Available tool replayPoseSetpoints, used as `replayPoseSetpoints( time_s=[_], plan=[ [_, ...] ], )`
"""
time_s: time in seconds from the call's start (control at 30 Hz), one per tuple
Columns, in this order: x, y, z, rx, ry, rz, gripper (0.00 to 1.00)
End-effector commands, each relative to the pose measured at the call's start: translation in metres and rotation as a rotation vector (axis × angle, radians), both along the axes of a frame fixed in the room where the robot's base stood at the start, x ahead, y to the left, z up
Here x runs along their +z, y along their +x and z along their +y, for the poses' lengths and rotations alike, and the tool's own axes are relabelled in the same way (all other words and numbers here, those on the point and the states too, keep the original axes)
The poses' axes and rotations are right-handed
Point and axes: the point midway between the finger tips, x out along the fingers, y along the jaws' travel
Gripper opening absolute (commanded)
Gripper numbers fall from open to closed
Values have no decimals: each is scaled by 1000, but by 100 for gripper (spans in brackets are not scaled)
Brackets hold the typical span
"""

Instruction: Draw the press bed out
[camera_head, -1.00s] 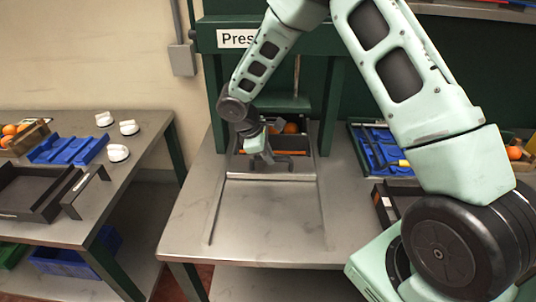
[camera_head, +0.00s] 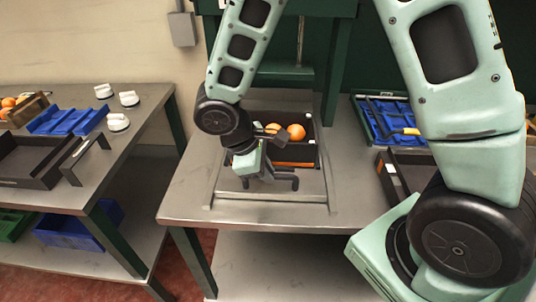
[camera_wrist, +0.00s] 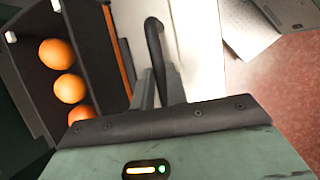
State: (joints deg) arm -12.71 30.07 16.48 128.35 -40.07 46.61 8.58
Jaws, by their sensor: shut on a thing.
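The press bed (camera_head: 312,184) is a grey plate on the worktable, in front of the green press frame (camera_head: 335,65). A dark crate (camera_head: 316,145) stands on it with oranges (camera_head: 296,132) inside; the wrist view shows three oranges (camera_wrist: 57,53). A dark bar handle (camera_head: 288,178) is at the bed's front. It also shows in the wrist view (camera_wrist: 153,32), running down between my fingers. My gripper (camera_head: 262,174) is shut on the handle. In the wrist view my gripper's fingers (camera_wrist: 158,90) hide part of it.
Rails (camera_head: 329,180) flank the bed, and the worktable (camera_head: 185,195) is bare to its left. A blue tray (camera_head: 385,125) and a black tray (camera_head: 400,172) lie on the right. A side table (camera_head: 85,207) on the left holds trays and white knobs.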

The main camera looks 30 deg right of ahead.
Motion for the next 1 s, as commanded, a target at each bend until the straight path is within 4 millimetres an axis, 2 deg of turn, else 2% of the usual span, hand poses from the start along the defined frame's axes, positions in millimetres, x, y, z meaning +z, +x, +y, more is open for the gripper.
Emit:
replayPoseSetpoints(
  time_s=[0.1,0.33,0.87,0.9,0.97,1.0],
  plan=[
    [-1,-18,14,5,2,-2,0],
    [0,-40,28,4,2,-2,0],
    [0,-48,35,1,5,1,0],
    [0,-49,35,2,6,2,23],
    [0,-49,35,2,5,1,36],
    [0,-48,34,1,5,1,36]
  ],
)
